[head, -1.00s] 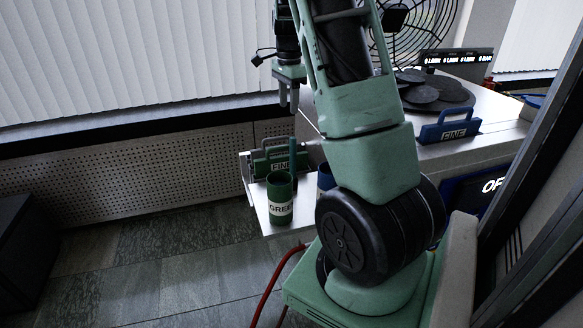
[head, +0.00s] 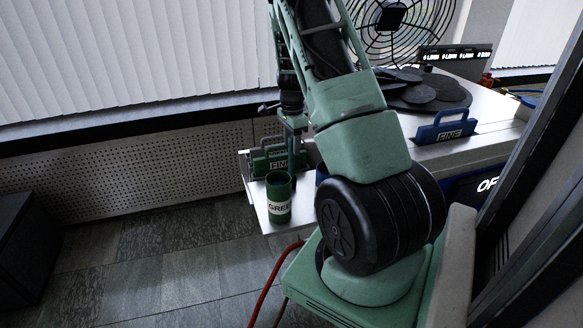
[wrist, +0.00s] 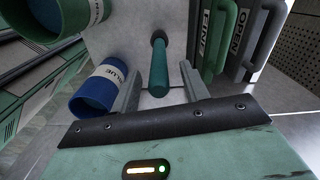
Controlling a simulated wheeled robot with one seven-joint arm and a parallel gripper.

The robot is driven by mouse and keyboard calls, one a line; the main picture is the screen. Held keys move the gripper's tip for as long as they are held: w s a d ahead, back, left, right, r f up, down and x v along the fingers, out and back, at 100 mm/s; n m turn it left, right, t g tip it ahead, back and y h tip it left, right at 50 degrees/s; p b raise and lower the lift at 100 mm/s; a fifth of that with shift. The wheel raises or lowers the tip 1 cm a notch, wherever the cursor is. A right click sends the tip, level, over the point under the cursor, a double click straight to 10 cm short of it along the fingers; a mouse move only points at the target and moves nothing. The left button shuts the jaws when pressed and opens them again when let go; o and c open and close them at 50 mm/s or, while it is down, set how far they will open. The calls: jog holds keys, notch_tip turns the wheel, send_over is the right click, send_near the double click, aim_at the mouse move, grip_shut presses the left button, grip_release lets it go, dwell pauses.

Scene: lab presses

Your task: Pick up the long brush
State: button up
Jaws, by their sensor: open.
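The long brush (wrist: 159,72) shows in the wrist view as a slim teal-green stick with a dark round end. It lies between the two grey fingers of my gripper (wrist: 162,88), with a gap on each side. My gripper is open. In the head view my gripper (head: 295,143) hangs pointing down over the small shelf, just behind the green cup (head: 279,203). There the brush is largely hidden by the gripper and cup.
A blue cup (wrist: 95,93) lies close left of the left finger in the wrist view. Green FINE (wrist: 212,38) and grey OPEN (wrist: 243,40) handled blocks stand to the right. The metal shelf (head: 304,206) is narrow. A blue FINE block (head: 447,128) sits on the bench.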

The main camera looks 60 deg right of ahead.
aim_at(291, 156)
jog(key=shift+a+f+p, duration=0.1)
jog(key=shift+f+p, duration=0.25)
jog(key=shift+f, duration=1.45)
grip_shut()
jog(key=shift+r, duration=0.15)
